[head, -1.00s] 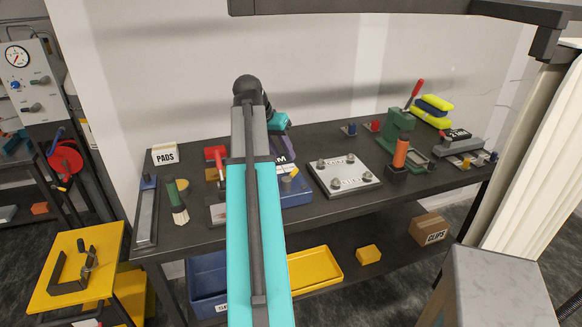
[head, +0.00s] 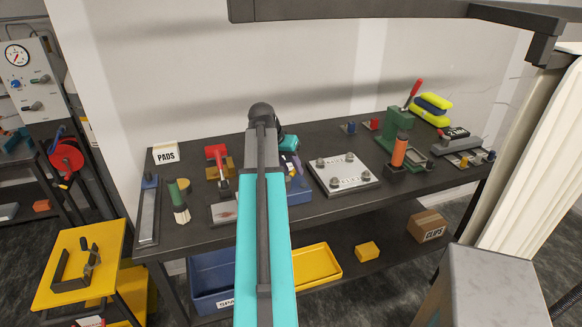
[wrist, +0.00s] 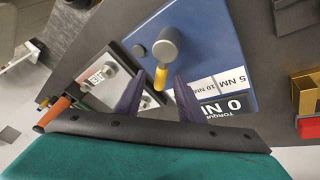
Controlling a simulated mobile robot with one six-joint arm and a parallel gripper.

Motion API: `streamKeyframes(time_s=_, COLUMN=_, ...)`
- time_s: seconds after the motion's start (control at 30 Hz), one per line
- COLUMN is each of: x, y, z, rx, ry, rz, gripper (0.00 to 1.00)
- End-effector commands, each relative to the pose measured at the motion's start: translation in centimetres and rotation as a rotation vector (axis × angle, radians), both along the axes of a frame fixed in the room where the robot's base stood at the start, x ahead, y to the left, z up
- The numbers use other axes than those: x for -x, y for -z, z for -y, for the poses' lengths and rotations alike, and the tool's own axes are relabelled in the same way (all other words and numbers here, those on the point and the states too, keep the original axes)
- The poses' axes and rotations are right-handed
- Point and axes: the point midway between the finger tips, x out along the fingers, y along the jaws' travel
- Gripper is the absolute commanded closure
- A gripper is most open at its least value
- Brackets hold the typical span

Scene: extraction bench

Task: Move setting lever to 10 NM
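The blue torque box (wrist: 215,35) has a grey round pivot (wrist: 166,45) with a short yellow-tipped setting lever (wrist: 161,77). White labels 5 NM (wrist: 231,78) and 10 NM (wrist: 200,88) sit beside it, above a dark torque display (wrist: 228,106) showing a 0.
A metal plate with several bolts (head: 340,182) lies right of the box. A green press (head: 393,127) and an orange-handled tool (head: 399,152) stand farther right. A red-handled clamp (head: 217,155) and the PADS box (head: 165,154) are on the left.

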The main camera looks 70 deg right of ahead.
Motion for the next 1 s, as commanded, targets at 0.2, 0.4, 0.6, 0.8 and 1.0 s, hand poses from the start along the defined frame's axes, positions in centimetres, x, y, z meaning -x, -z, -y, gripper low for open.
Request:
streamKeyframes(time_s=0.2, x=0.04, y=0.13, z=0.05, rx=0.0, ry=0.0, rz=0.0, gripper=0.64)
streamKeyframes(time_s=0.4, x=0.04, y=0.11, z=0.04, rx=0.0, ry=0.0, rz=0.0, gripper=0.8)
streamKeyframes(time_s=0.6, x=-0.01, y=0.1, z=0.04, rx=0.0, ry=-0.001, rz=0.0, gripper=1.0)
streamKeyframes(time_s=0.8, x=-0.03, y=0.08, z=0.01, rx=0.0, ry=-0.003, rz=-0.001, gripper=1.0)
streamKeyframes(time_s=1.0, x=-0.61, y=0.08, z=-0.2, rx=0.0, ry=-0.026, rz=-0.001, gripper=1.0)
